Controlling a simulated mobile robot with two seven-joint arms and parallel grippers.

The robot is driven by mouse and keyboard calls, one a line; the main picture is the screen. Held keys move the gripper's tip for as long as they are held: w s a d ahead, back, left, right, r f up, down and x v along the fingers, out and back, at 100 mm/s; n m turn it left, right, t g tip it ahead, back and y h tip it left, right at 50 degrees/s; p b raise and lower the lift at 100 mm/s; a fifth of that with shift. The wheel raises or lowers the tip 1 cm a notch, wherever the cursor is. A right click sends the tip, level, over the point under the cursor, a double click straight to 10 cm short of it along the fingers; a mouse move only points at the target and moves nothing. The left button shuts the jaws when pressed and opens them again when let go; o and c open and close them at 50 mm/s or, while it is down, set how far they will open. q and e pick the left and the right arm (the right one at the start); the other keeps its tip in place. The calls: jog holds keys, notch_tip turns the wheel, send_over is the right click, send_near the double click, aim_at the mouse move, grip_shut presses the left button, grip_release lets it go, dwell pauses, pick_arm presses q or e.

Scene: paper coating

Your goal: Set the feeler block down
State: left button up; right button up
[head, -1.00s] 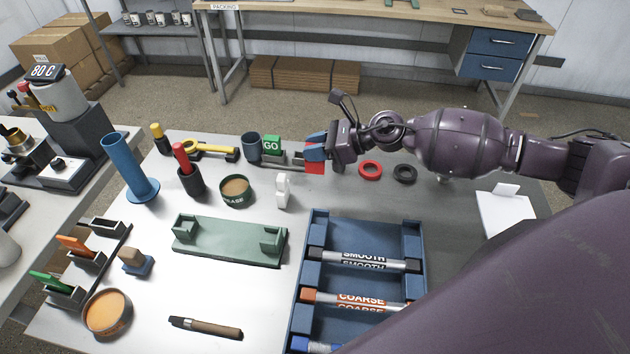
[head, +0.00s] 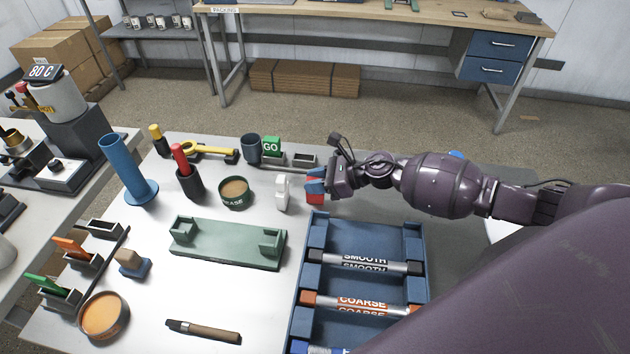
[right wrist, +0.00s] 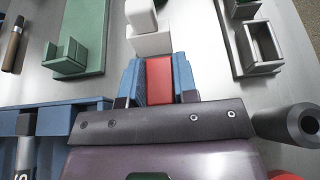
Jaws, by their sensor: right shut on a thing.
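My right gripper (head: 315,187) is shut on a red block, which I take as the feeler block (head: 316,196). In the head view the block shows below the blue fingers, just behind the blue tray. In the right wrist view the red block (right wrist: 159,80) sits between the two blue fingers (right wrist: 158,83). A white upright piece (head: 283,192) stands just left of the fingers; it also shows ahead of them in the right wrist view (right wrist: 150,42). Whether the block touches the table is hard to tell. My left gripper is out of view.
A holder with a green GO block (head: 271,147) and an open slot (head: 303,159) stands behind. A blue tray (head: 312,240) with labelled rollers lies in front. A green cradle (head: 225,250) and a tin (head: 234,192) are left. My arm hides the table's right side.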

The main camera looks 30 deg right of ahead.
jog(key=shift+f, duration=0.2)
jog(key=o, duration=0.9)
jog(key=shift+r, duration=0.1)
jog(key=shift+r, duration=0.1)
jog(key=shift+d+r, duration=0.1)
jog(key=shift+b+v, duration=0.9)
jog(key=shift+v, duration=5)
